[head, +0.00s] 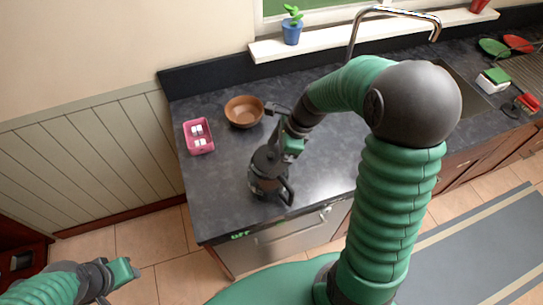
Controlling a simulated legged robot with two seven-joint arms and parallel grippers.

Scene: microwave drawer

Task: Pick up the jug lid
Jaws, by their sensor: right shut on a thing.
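A dark jug (262,186) with a black handle at its right side stands near the front edge of the grey counter. My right gripper (274,150) is above the jug and shut on a dark rounded piece at its top, which looks like the jug lid (266,160). The lid appears at or just over the jug's rim; I cannot tell if there is a gap. The fingertips are partly hidden by the wrist. My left gripper (122,274) is low at the left, away from the counter, and its jaw opening cannot be made out.
A brown bowl (244,111) stands behind the jug. A pink tray (199,137) with white pieces is to the left. A tap (398,13) and sink are at the back right. A drawer front (290,240) is below the counter. The counter's left front is clear.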

